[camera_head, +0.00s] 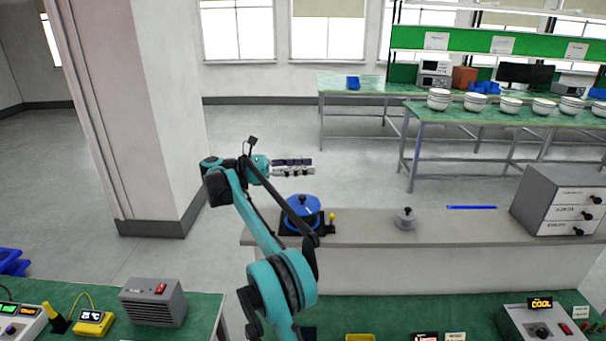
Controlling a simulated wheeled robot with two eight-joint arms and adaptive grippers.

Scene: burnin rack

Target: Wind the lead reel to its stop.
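The lead reel is a blue round drum (302,205) with a knob on top, set on a black base on the grey counter in the head view. A small yellow-topped post (332,217) stands at the base's right side.
The grey counter (365,228) also bears a grey round knobbed piece (405,220), a blue strip (472,207) and a drawer cabinet (560,200). Green benches in front carry a grey box (152,303) and an instrument (540,322). The counter between reel and knobbed piece is clear.

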